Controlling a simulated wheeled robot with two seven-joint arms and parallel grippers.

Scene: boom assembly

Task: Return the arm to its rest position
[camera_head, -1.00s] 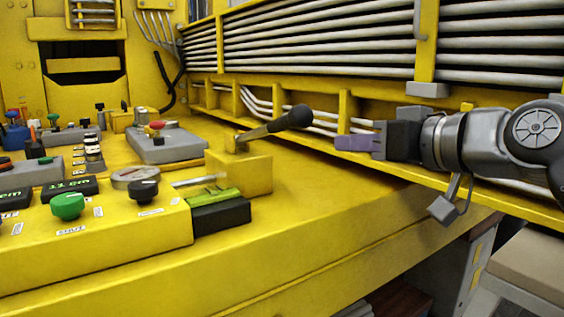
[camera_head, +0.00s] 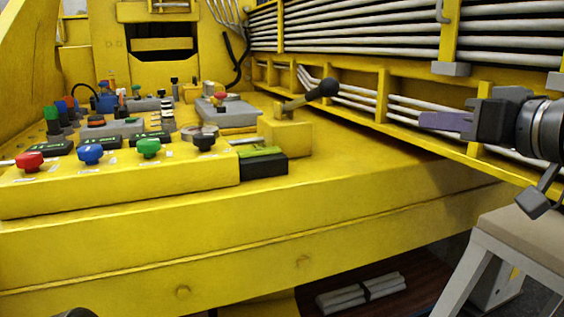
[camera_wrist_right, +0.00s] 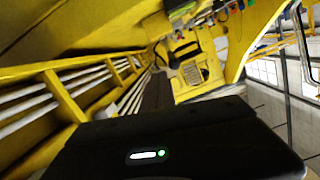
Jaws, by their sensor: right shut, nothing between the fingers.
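My right arm comes in from the right edge of the head view. Its gripper (camera_head: 424,121), with purple-grey fingers, is shut and empty, pointing left in front of the pipe-lined yellow wall. A lever with a black knob (camera_head: 322,89) stands on a yellow block (camera_head: 285,135) to the left of the gripper, clearly apart from it. The right wrist view shows a dark housing with a green light across its bottom; the fingertips cannot be made out there. My left gripper is not in view. A small dark shape at the bottom edge is too cropped to identify.
A yellow console (camera_head: 120,180) with red, blue and green knobs fills the left. Grey pipes (camera_head: 360,40) run along the yellow wall behind the gripper. A pale-topped stool or bench (camera_head: 520,235) stands at lower right, below my arm. Open space lies in front of the console.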

